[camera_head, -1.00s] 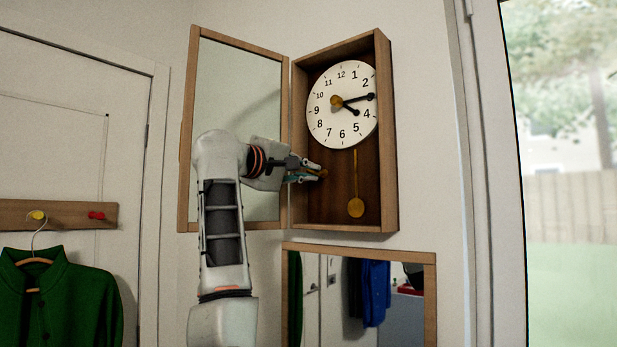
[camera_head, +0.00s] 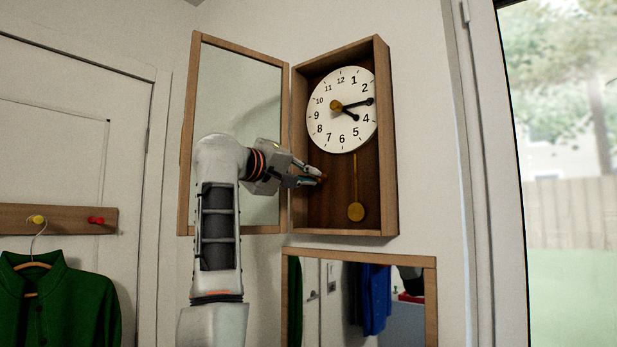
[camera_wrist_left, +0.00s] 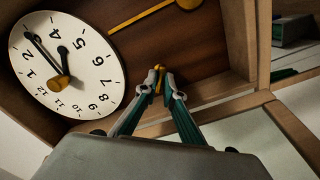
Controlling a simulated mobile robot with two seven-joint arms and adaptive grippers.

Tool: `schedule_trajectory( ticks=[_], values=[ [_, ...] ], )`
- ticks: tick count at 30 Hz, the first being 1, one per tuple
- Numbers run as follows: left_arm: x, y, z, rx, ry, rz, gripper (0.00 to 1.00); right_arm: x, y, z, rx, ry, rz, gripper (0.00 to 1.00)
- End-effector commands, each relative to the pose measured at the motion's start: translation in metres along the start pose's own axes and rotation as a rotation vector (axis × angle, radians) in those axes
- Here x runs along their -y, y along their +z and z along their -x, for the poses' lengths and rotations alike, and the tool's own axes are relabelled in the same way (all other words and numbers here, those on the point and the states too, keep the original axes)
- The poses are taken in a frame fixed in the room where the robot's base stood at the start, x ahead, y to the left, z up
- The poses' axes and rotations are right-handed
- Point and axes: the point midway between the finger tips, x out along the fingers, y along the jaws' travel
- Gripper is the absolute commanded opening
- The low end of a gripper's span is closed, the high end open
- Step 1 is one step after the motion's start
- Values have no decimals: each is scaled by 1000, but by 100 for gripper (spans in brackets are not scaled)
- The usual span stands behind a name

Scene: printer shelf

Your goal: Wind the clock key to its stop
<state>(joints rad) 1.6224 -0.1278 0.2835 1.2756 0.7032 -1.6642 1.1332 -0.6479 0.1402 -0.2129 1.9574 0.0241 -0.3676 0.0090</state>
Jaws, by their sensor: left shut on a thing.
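The wall clock's wooden case (camera_head: 389,150) hangs open, with its white dial (camera_head: 343,125) and brass pendulum (camera_head: 356,212) inside. My left gripper (camera_head: 318,177) reaches in at the case's lower left, below the dial. It is shut on a small brass clock key (camera_wrist_left: 158,78) at the back panel; the left wrist view shows the key between the two fingertips (camera_wrist_left: 165,88). Most of the key is hidden by the fingers, so its turn angle cannot be told. The dial also shows at the left of the left wrist view (camera_wrist_left: 90,85). My right gripper is not in view.
The glazed clock door (camera_head: 236,90) stands open to the left, behind my arm. A framed mirror (camera_head: 430,290) hangs just below the case. A peg rail (camera_head: 65,217) with a green garment (camera_head: 65,300) is at left; a window (camera_head: 570,150) is at right.

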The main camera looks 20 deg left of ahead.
Motion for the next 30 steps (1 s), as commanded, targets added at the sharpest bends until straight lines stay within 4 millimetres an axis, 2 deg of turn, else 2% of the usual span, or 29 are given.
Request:
schedule_trajectory(
  ticks=[1,3,4,17,23,30],
  values=[
    [1,1,-1,2,-2,0,0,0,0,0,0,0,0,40],
    [1,1,-1,2,-2,0,24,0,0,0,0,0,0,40],
    [1,1,-1,2,-2,0,25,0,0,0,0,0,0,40],
    [-1,0,6,0,2,2,25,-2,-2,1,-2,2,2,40],
    [-1,0,34,-2,3,0,25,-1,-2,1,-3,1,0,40],
    [-1,0,83,-1,2,1,25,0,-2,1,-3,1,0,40]
  ],
)
